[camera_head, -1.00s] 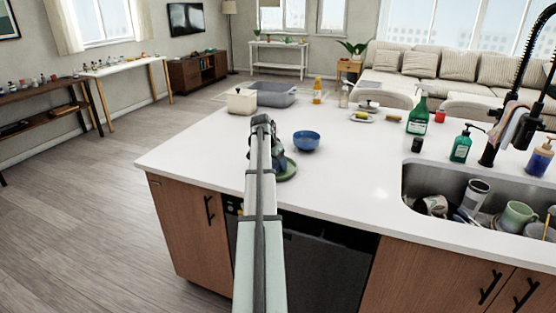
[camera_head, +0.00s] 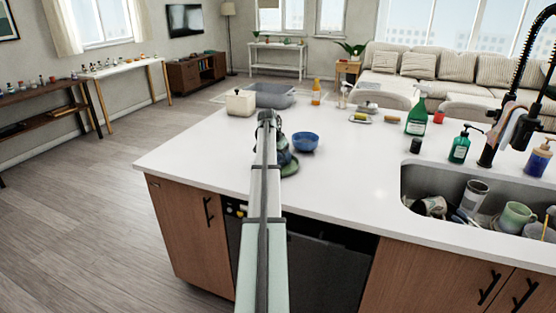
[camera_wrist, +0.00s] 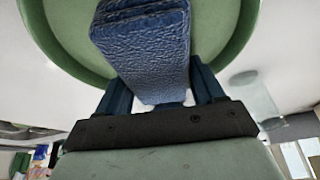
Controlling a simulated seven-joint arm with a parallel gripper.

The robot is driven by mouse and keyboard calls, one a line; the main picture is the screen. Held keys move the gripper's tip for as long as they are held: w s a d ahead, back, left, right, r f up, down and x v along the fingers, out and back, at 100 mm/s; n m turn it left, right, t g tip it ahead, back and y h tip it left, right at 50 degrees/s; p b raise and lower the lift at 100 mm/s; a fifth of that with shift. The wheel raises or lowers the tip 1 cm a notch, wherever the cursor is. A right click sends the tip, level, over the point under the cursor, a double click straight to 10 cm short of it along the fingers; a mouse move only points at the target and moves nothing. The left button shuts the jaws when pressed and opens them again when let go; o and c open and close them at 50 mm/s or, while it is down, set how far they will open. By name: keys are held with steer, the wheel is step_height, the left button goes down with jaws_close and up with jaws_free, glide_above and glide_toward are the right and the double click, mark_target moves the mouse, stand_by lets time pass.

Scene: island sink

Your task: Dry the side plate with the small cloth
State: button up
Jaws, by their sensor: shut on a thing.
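The side plate is green (camera_head: 290,168) and lies on the white counter near its front edge, partly hidden behind my arm in the head view. In the wrist view, the plate (camera_wrist: 235,35) fills the top, with its rim curving around the cloth. The small cloth (camera_wrist: 140,45) is a blue, textured, folded pad. My gripper (camera_wrist: 160,88) is shut on the cloth, with a dark finger on each side. The cloth overlaps the plate's face in the wrist view; I cannot tell for certain whether they touch. In the head view, the gripper (camera_head: 282,153) is over the plate, mostly hidden.
A blue bowl (camera_head: 305,142) stands close behind and right of the plate. A cream box (camera_head: 240,103) and grey tub (camera_head: 272,95) are farther back. The sink (camera_head: 425,190) with dishes is at right. Counter between plate and sink is clear.

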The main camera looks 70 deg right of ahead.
steer(key=shift+d, duration=0.9)
steer(key=r, duration=0.5)
steer(key=shift+d, duration=0.3)
steer(key=shift+r, duration=2.35)
steer(key=shift+a, duration=0.1)
